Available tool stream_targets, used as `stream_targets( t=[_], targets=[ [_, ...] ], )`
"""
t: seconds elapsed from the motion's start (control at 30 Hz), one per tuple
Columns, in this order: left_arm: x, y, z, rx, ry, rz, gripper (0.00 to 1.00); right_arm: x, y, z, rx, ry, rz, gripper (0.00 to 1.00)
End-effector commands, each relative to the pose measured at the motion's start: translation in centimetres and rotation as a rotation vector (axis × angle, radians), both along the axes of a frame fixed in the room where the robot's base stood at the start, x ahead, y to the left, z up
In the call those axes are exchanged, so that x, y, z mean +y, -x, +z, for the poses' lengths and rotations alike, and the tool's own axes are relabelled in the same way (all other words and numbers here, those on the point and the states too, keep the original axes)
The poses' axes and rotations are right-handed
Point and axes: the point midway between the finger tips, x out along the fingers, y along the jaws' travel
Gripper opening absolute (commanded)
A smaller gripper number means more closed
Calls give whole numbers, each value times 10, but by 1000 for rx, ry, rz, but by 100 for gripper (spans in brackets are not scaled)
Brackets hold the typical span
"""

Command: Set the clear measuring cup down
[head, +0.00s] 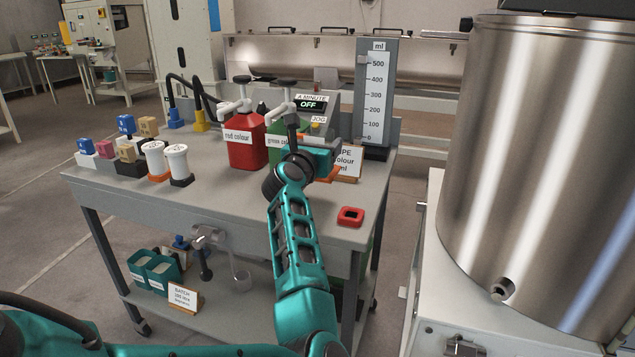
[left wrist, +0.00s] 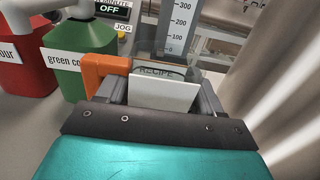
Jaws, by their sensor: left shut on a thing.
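My left gripper (head: 322,163) is over the right part of the grey bench, in front of the green container and the recipe card. It also shows in the left wrist view (left wrist: 163,92), shut on the clear measuring cup (left wrist: 150,58). The cup is see-through, and an orange handle (left wrist: 104,70) shows at its left. The card's lettering shows through or behind it. In the head view my gripper hides most of the cup. I cannot tell whether its base touches the bench. My right gripper is in neither view.
A red colour container (head: 246,152), a green colour container (head: 275,126), the recipe card (head: 348,162) and a level gauge (head: 376,90) stand behind. A steel tank (head: 540,150) stands right.

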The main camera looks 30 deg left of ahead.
Motion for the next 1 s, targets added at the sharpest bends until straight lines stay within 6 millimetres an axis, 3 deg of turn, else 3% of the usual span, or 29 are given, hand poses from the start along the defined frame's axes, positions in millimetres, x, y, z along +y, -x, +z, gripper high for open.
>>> stream_targets(
  t=[0.03,0.33,0.53,0.93,0.97,1.0],
  targets=[
    [0,0,-14,2,-3,-1,0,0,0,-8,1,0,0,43],
    [0,0,-37,-1,-2,0,0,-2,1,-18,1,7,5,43],
    [0,0,-69,0,-2,0,0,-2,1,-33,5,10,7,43],
    [0,0,-73,-1,0,0,0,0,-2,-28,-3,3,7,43],
    [0,0,-73,-1,0,0,67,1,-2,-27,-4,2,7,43],
    [0,0,-73,-1,0,0,70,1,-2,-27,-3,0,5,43]
  ],
)
